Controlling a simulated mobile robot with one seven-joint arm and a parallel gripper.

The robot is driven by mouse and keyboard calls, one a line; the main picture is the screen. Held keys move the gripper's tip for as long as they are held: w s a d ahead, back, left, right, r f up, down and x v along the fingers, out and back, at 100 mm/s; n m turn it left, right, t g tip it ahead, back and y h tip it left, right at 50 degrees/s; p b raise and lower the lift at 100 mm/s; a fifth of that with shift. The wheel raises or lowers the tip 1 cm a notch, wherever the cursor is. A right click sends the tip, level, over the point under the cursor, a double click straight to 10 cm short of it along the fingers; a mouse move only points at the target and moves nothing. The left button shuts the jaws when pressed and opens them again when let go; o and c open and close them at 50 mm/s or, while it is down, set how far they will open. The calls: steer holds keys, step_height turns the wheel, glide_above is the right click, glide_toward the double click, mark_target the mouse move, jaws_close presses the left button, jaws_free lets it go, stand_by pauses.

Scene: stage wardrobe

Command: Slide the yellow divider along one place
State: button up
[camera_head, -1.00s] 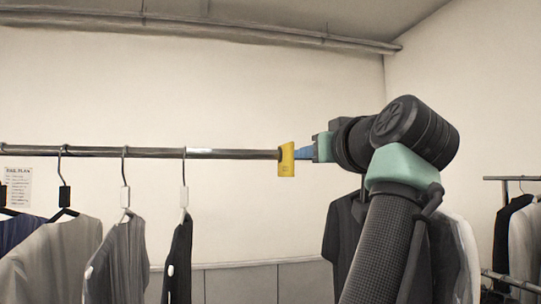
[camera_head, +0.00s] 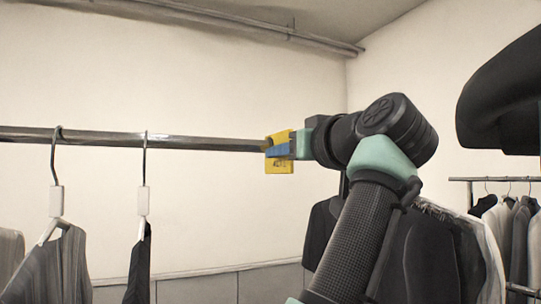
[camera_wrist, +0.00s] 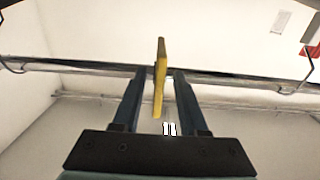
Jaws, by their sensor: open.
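The yellow divider (camera_head: 281,168) hangs on the dark metal rail (camera_head: 190,142), with dark lettering low on its face. In the wrist view the divider (camera_wrist: 161,72) shows nearly edge-on and stands between my two fingers. My gripper (camera_wrist: 158,76) is open, one blue finger on each side of the divider, with a visible gap at least on the right. In the head view my gripper (camera_head: 279,150) reaches in from the right and its blue finger covers part of the divider.
Two hangers with white tags, carrying a grey garment (camera_head: 58,265) and a dark garment (camera_head: 140,268), hang left of the divider. Dark clothes (camera_head: 322,235) hang behind my arm. Another clothes rail (camera_head: 490,179) stands at the far right. The rail between the dark garment and the divider is bare.

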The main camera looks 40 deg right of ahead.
steer(key=shift+w, duration=0.15)
steer(key=shift+r, duration=0.1)
steer(key=shift+s, duration=0.25)
jaws_close()
steer(key=shift+w, duration=0.1)
stand_by(1.1)
